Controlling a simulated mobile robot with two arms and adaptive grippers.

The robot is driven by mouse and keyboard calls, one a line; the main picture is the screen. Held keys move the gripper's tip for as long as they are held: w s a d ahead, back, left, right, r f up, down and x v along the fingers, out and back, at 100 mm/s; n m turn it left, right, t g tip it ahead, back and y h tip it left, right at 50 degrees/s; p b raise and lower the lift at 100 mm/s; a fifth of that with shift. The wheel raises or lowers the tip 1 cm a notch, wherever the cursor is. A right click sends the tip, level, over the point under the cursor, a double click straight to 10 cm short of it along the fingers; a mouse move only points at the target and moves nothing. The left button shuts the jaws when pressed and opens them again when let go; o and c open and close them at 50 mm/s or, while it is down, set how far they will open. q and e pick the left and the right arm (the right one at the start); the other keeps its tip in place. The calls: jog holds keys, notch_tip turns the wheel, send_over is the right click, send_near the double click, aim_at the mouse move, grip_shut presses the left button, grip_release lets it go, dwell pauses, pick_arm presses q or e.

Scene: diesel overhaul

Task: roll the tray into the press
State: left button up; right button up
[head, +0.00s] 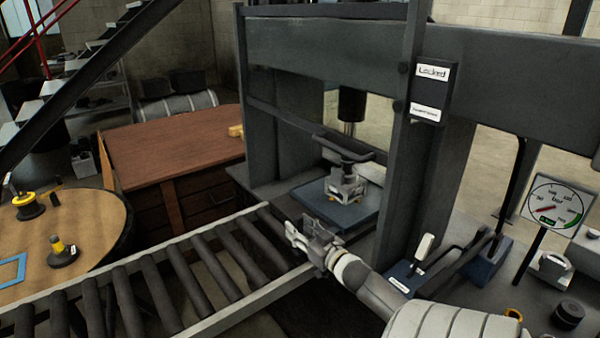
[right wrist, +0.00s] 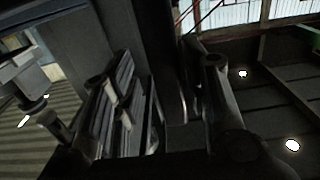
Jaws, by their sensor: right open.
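The blue tray (head: 318,207) lies flat inside the press (head: 415,150), on its bed between the uprights. A metal part with a dark handle-like bar on top (head: 345,183) stands on the tray. The press ram (head: 351,104) hangs above and behind the part, apart from it. My right gripper (head: 308,238) is open and empty at the front edge of the tray, over the end of the roller conveyor (head: 240,257). I cannot tell whether it touches the tray. Its dark fingers (right wrist: 185,110) fill the right wrist view. My left gripper is not in view.
A sign reading "Locked" (head: 432,72) is on the press upright. A lever on a blue base (head: 412,270) and a dial gauge (head: 553,212) stand at the right. A round table (head: 90,215) and wooden desk (head: 170,150) stand at the left. The rollers are bare.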

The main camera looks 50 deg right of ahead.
jog(key=shift+a, duration=0.15)
jog(key=shift+s+a, duration=0.1)
jog(key=shift+s, duration=0.2)
jog(key=v, duration=1.1)
jog(key=shift+s, duration=0.2)
